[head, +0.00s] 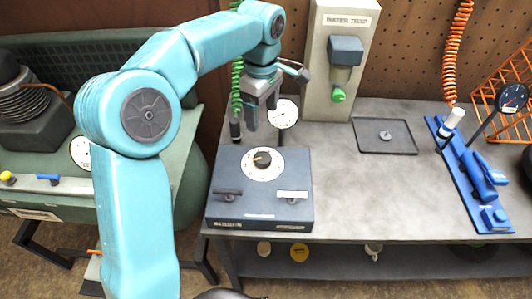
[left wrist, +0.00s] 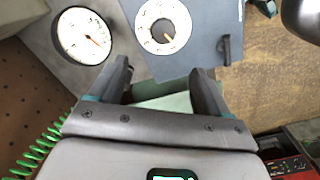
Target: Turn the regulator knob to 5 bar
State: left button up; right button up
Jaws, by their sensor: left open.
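The regulator knob (head: 264,158) is black with a yellow pointer mark, on a round white dial atop a blue-grey box (head: 222,170). In the head view the mark lies on the knob's left side. My left gripper (head: 262,112) is open and empty, above and behind the box, apart from the knob. A white round gauge (head: 284,113) stands just behind the box, beside the gripper. In the left wrist view the gauge (left wrist: 83,36) has a red needle, and the knob (left wrist: 163,30) lies beyond the open fingers (left wrist: 158,78). The dial numbers are too small to read. My right gripper is not in view.
A water trap panel (head: 326,70) stands behind, close to my left wrist.

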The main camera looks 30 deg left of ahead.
aim_at(262, 157)
pick_arm(q)
jog(key=f, duration=0.9)
jog(key=s+f, duration=0.1)
jog(key=f, duration=0.4)
jog(key=shift+d+f, duration=0.2)
jog(key=shift+f, duration=0.1)
jog(key=shift+w+a+f, duration=0.1)
jog(key=shift+w+f, duration=0.1)
jog(key=shift+f, duration=0.15)
jog(key=shift+s+r, duration=0.1)
jog(key=c, duration=1)
